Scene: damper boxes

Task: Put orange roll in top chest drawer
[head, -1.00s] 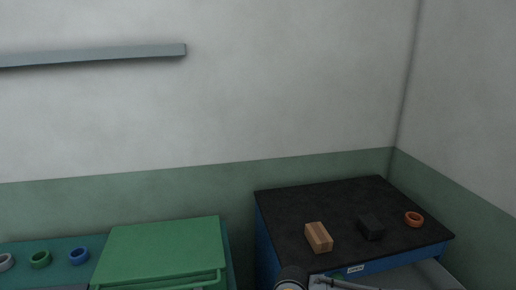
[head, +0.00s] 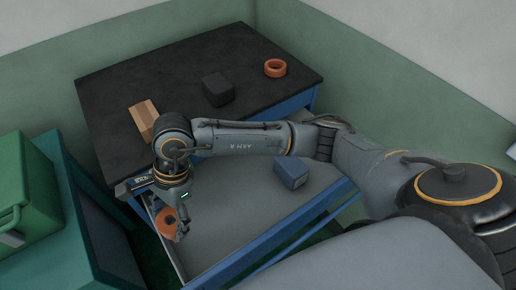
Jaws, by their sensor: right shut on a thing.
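My right gripper (head: 180,231) is shut on an orange roll (head: 165,221). It holds the roll over the left side of the open drawer (head: 235,225) of the blue chest with the black top (head: 150,75). I cannot tell how high the roll is above the drawer floor. The gripper's fingers are small and partly hidden by the roll and wrist. Another orange ring (head: 275,68) lies on the chest top near its right edge. My left gripper is not in view.
A wooden block (head: 143,116) and a black block (head: 217,90) lie on the chest top. A green box (head: 25,185) on a teal cabinet (head: 95,235) stands to the left. The drawer's middle is clear.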

